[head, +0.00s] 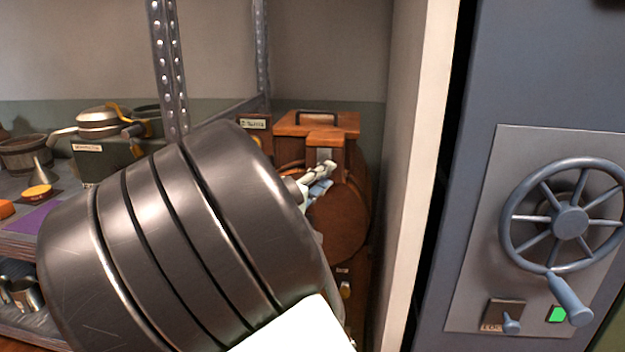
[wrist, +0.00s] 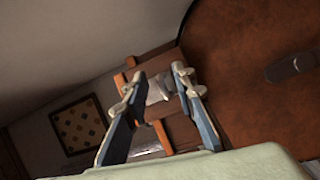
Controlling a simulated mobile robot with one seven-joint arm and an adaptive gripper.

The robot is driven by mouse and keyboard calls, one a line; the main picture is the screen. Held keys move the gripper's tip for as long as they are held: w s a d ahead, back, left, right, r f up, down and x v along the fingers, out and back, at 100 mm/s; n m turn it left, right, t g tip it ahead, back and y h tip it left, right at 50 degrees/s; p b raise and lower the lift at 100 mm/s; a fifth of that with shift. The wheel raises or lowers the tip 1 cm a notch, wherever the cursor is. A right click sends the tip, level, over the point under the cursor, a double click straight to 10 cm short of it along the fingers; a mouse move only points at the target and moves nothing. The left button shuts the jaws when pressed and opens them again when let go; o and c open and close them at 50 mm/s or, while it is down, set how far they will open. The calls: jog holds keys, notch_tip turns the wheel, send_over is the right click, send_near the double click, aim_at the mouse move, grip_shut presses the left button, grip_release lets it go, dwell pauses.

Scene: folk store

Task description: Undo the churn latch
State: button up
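The wooden churn (head: 343,225) stands in the corner behind my arm, with a wooden lid (head: 300,124) and dark handle on top. Its round reddish-brown face (wrist: 235,60) fills the upper right of the wrist view. A grey metal latch piece (head: 325,155) sits on the block at the front of the lid; it appears as a pale metal piece (wrist: 157,92) in the wrist view. My gripper (wrist: 157,80) is open, its two fingers apart on either side of that piece in the picture. I cannot tell whether they touch it. In the head view, my gripper (head: 322,178) is just below the latch, partly hidden by my arm.
A white post (head: 412,180) and a blue-grey cabinet with a handwheel (head: 568,222) stand close on the right. A shelf with a metal pan (head: 100,121) and a purple cloth (head: 30,219) is on the left. A dark fitting (wrist: 290,67) projects from the churn's face.

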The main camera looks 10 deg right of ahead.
aim_at(323, 151)
grip_shut()
jog(key=shift+r, duration=0.1)
jog(key=r+n+g+y+p, duration=0.1)
jog(key=g+p, duration=0.3)
jog(key=p, duration=0.8)
jog(key=s+r+n+g+y+p, duration=0.1)
jog(key=r+g+y+p, duration=0.2)
jog(key=p, duration=1)
jog(key=s+r+n+g+y+p, duration=0.1)
jog(key=g+p, duration=0.4)
jog(key=p, duration=0.8)
jog(key=shift+a+r+n+y, duration=0.15)
jog(key=shift+r+n+y, duration=0.2)
jog(key=shift+r, duration=0.3)
jog(key=shift+a+r+n+y, duration=0.1)
jog(key=shift+r+n+y, duration=0.05)
jog(key=shift+r+y, duration=0.4)
jog(key=shift+w+r+p, duration=0.1)
jog(key=shift+r+p, duration=0.05)
jog(key=shift+p, duration=0.2)
